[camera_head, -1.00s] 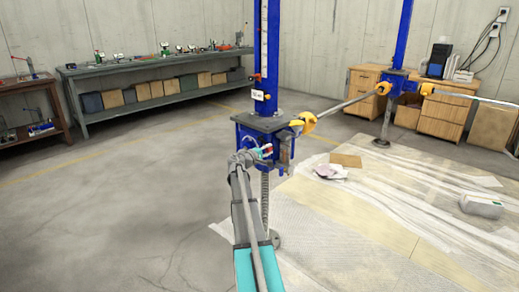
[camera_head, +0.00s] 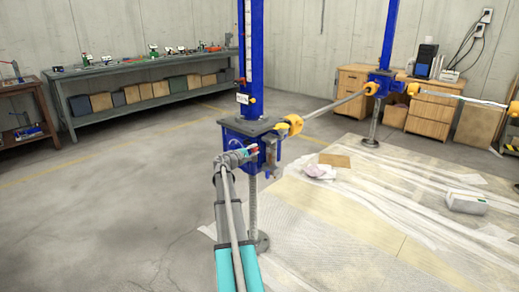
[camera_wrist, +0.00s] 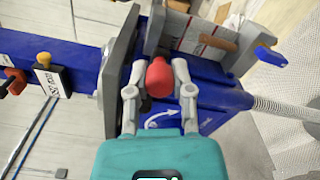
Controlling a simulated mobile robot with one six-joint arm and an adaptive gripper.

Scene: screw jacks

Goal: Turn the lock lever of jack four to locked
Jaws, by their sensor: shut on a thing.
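A blue screw jack (camera_head: 232,142) stands in the middle of the head view, with a tall blue column (camera_head: 250,50) above its housing and a threaded screw (camera_head: 253,205) below. My gripper (camera_head: 252,152) is at the front of the housing. In the wrist view, the two grey fingers of my gripper (camera_wrist: 160,76) are closed on the sides of a red knob (camera_wrist: 159,78), the end of the lock lever. The lever's shaft is hidden behind the knob. A white curved arrow (camera_wrist: 162,115) is marked on the blue housing (camera_wrist: 210,95) nearby. The jack's number is not readable.
Yellow couplings (camera_head: 291,124) and a grey shaft (camera_head: 335,105) link this jack to a second blue jack (camera_head: 384,80) at the back right. A small tag (camera_wrist: 50,82) sits on the column. Plastic sheeting (camera_head: 350,210) covers the floor at right; the left floor is clear.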

